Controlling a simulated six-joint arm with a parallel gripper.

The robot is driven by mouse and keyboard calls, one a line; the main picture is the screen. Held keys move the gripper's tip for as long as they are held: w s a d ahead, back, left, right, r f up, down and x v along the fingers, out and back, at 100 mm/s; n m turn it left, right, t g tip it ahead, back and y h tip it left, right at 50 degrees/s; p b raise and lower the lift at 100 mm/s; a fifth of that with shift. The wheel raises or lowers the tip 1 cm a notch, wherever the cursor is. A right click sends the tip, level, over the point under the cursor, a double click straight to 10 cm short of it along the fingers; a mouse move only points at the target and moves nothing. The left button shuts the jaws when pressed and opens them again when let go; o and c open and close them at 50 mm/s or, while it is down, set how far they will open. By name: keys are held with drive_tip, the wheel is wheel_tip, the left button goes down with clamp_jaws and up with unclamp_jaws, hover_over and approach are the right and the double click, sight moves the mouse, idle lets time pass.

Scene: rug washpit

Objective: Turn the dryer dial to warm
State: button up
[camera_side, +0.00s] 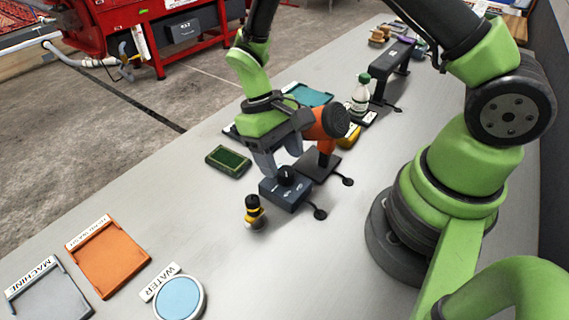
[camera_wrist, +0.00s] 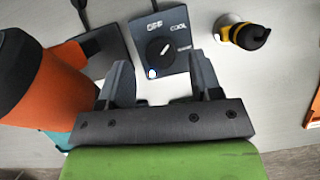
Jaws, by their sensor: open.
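The dryer dial (camera_wrist: 160,49) is a round black knob on a dark blue-grey control box (camera_wrist: 142,33); in the side view the knob (camera_side: 286,175) stands on top of the box (camera_side: 284,193). The box reads OFF and COOL, with a third small label at the right that I cannot read surely. A white mark on the knob seems to point up and right, toward COOL. The orange dryer (camera_side: 325,124) stands on a dark base just behind the box. My gripper (camera_side: 281,165) is open above the dial; in the wrist view its fingers (camera_wrist: 160,70) are spread either side, apart from the knob.
A yellow-and-black bottle (camera_side: 254,212) stands close beside the box. A green-framed pad (camera_side: 228,161) lies to the left. A white bottle with green cap (camera_side: 361,94) stands behind. Orange (camera_side: 108,258) and grey trays and a blue WATER disc (camera_side: 180,299) lie at the front left.

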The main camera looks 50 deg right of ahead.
sight(286, 175)
drive_tip(key=shift+x, duration=1.25)
drive_tip(key=c, duration=0.9)
drive_tip(key=m, duration=0.2)
drive_tip(key=m+y, duration=0.1)
drive_tip(key=m, duration=0.1)
drive_tip(key=shift+d+t+y, duration=0.1)
drive_tip(key=shift+t+y, duration=0.2)
drive_tip(key=shift+t, duration=0.1)
drive_tip(key=o, duration=0.9)
